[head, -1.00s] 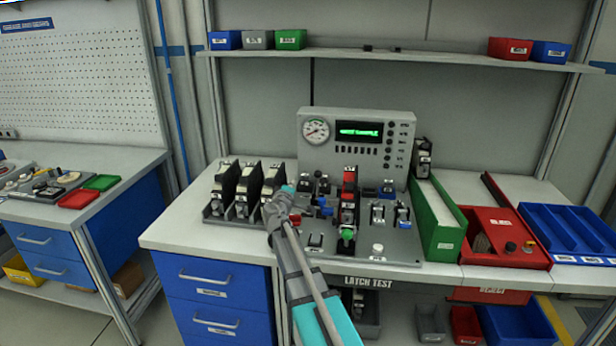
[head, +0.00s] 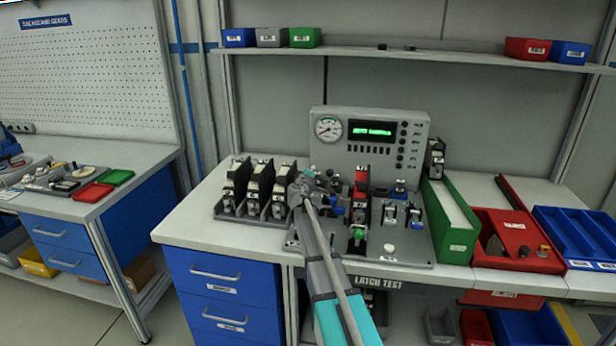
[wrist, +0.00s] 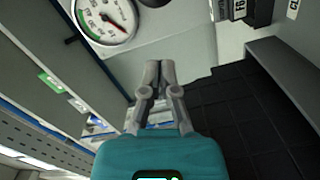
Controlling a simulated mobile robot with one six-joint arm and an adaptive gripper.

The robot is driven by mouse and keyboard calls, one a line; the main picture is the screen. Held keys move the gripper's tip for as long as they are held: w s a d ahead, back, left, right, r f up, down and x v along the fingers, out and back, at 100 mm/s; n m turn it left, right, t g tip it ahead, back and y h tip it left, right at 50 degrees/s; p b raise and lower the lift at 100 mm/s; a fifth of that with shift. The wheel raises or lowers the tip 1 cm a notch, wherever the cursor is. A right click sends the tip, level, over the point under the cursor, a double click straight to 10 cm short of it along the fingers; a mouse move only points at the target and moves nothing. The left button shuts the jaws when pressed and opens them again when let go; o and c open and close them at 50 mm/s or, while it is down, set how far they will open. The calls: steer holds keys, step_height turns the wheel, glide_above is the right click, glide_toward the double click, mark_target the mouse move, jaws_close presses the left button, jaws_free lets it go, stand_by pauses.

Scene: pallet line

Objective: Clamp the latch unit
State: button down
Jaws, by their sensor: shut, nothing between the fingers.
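The latch test fixture (head: 405,248) is a grey plate on the bench. A tall black-and-red unit (head: 361,190) stands upright at its middle, with a green part (head: 358,234) at its front. I cannot tell whether this is the latch unit or whether a clamp is closed on it. My gripper (wrist: 159,68) is shut and empty in the wrist view, fingertips together. In the head view my wrist is over the fixture's left part, left of the red unit and apart from it; my arm hides the fixture below and the fingertips are unclear.
Several black-and-white units stand in a rack (head: 226,216) left of my wrist. Behind is a panel (head: 415,128) with a gauge (head: 328,128) and lit display (head: 372,129). A green bin (head: 452,238) and red box (head: 505,260) stand right. Small toggle clamps (head: 391,212) crowd the fixture.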

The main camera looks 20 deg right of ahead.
mark_target(329, 185)
steer(key=shift+s+d+f+b, duration=0.15)
steer(key=shift+s+d+f, duration=0.2)
steer(key=shift+d, duration=0.4)
steer(key=shift+s+d+f+b, duration=0.15)
steer(key=shift+s+d, duration=0.3)
steer(key=shift+d, duration=0.25)
